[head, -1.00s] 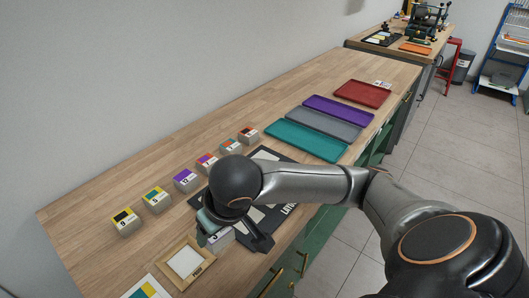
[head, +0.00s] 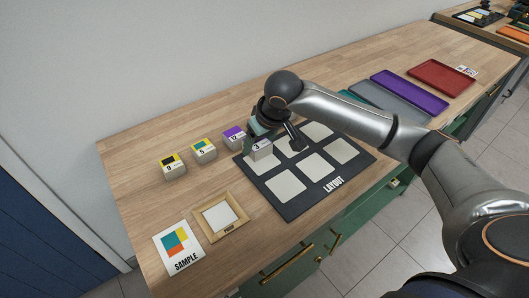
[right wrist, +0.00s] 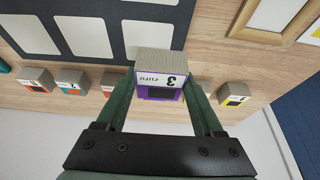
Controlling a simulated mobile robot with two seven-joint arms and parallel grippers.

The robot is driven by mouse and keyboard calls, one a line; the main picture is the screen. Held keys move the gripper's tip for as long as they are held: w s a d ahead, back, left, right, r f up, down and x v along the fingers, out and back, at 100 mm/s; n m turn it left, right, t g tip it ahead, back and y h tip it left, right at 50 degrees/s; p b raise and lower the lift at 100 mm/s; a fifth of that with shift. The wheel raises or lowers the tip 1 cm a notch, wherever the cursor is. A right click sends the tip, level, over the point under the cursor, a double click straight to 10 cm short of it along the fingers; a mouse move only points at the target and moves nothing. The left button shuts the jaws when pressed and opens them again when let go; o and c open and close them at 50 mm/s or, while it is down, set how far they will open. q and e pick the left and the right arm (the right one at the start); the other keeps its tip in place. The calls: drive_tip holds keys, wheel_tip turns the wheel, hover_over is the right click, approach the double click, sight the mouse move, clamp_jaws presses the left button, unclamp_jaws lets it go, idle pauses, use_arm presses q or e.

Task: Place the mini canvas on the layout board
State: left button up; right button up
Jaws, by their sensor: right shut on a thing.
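My right gripper (head: 257,142) is shut on a mini canvas (head: 262,152), a small block marked 3. In the right wrist view, the canvas (right wrist: 162,66) sits between the two green fingers and shows a purple and black face. In the head view, it appears over the back-left corner of the layout board (head: 292,212), partly covering a pale cell. The gap beneath it cannot be judged exactly. The board is black with several pale squares, and my arm hides part of its back row. My left gripper is not in view.
More canvas blocks marked 9 (head: 173,169), 5 (head: 203,153) and 12 (head: 234,137) stand along the back of the table. A wooden frame (head: 237,211) and a sample card (head: 162,258) lie left of the board. Coloured trays, including a red one (head: 441,78), lie to the right.

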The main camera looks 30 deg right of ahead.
sight(264, 140)
drive_tip(key=shift+w+d+f, duration=0.3)
drive_tip(key=shift+d+f, duration=0.1)
drive_tip(key=shift+f, duration=0.2)
drive_tip(key=shift+w+d+f, duration=0.3)
drive_tip(key=shift+d+f, duration=0.1)
drive_tip(key=shift+f, duration=0.2)
drive_tip(key=f, duration=0.3)
drive_tip(key=shift+w+d+f, duration=0.15)
drive_tip(key=shift+w+d, duration=0.05)
drive_tip(key=shift+d, duration=0.1)
drive_tip(key=shift+f, duration=0.25)
drive_tip(key=o, duration=1.3)
drive_tip(key=shift+f, duration=0.1)
drive_tip(key=shift+o, duration=0.2)
drive_tip(key=p+v, duration=0.1)
drive_tip(key=v, duration=1.1)
